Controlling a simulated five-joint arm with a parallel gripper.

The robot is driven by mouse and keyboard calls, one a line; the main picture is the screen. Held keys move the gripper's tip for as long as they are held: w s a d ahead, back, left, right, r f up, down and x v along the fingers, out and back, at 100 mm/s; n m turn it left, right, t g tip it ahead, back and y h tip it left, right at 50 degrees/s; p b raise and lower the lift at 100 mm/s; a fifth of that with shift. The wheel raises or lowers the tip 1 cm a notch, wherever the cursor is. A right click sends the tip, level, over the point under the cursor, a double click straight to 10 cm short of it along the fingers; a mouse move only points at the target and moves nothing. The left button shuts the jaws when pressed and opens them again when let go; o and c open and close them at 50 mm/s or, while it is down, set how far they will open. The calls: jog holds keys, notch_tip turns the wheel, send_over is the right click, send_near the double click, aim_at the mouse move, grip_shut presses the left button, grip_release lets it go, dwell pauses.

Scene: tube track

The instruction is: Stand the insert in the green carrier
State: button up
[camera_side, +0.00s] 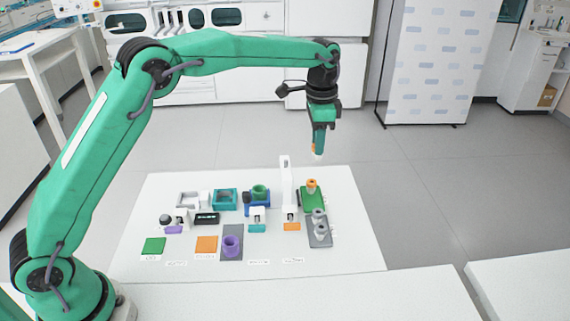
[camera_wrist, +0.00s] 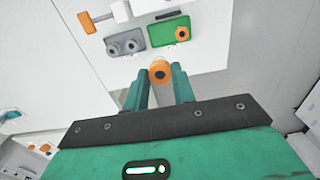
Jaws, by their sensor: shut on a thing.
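My gripper (camera_side: 319,150) hangs high beyond the far right edge of the white board, pointing down. It is shut on an orange insert (camera_wrist: 160,74) with a dark middle, seen end-on between the fingers in the wrist view. In the side view the fingers mostly hide it; a pale tip shows below them. The green carrier (camera_side: 311,202) is a flat green block at the board's right side, below my gripper and apart from it. It also shows in the wrist view (camera_wrist: 162,35). One orange ringed piece (camera_side: 312,184) stands at one end of it.
A grey carrier (camera_side: 320,241) with two grey ringed pieces sits next to the green one. A tall white post (camera_side: 286,178) stands left of it. A blue block with a green ring (camera_side: 260,190), a teal box (camera_side: 225,199) and a purple cup (camera_side: 232,246) are further left.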

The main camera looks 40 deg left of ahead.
notch_tip(320, 180, up, 5)
jog(key=shift+s+a+r, duration=0.1)
jog(key=shift+a+r, duration=0.05)
jog(key=shift+a, duration=0.15)
jog(key=s+a, duration=0.8)
jog(key=a, duration=0.4)
notch_tip(320, 180, down, 11)
jog(key=shift+d, duration=0.15)
jog(key=shift+f, duration=0.3)
jog(key=shift+f, duration=2.95)
jog(key=shift+f, duration=0.15)
